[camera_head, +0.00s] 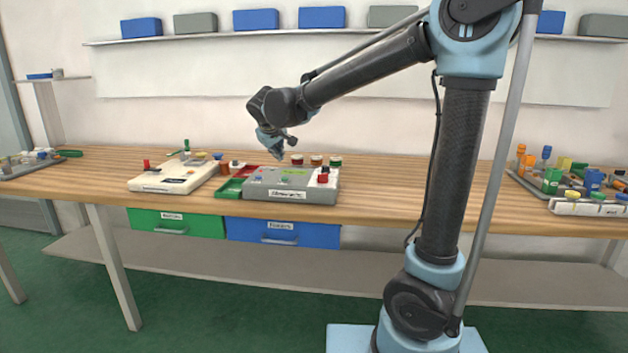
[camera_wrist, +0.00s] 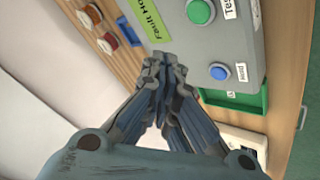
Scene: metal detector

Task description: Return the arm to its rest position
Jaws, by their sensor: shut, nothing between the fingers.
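My arm reaches out to the left over the wooden workbench (camera_head: 430,185). My gripper (camera_head: 279,155) hangs fingers down, just above the back edge of a grey control box (camera_head: 262,183). In the wrist view my gripper (camera_wrist: 166,62) is shut, its fingertips together with nothing between them. The grey box (camera_wrist: 240,55) fills the upper right there, with a green button (camera_wrist: 201,11), a blue button (camera_wrist: 219,71) and a yellow-green label (camera_wrist: 147,18). Whether the fingertips touch the box cannot be told.
Several small round pieces (camera_head: 316,160) stand behind the box. A green tray (camera_head: 230,187) and a white device (camera_head: 173,177) lie left of it. The bench between box and right trays is clear. A shelf (camera_head: 200,37) runs above.

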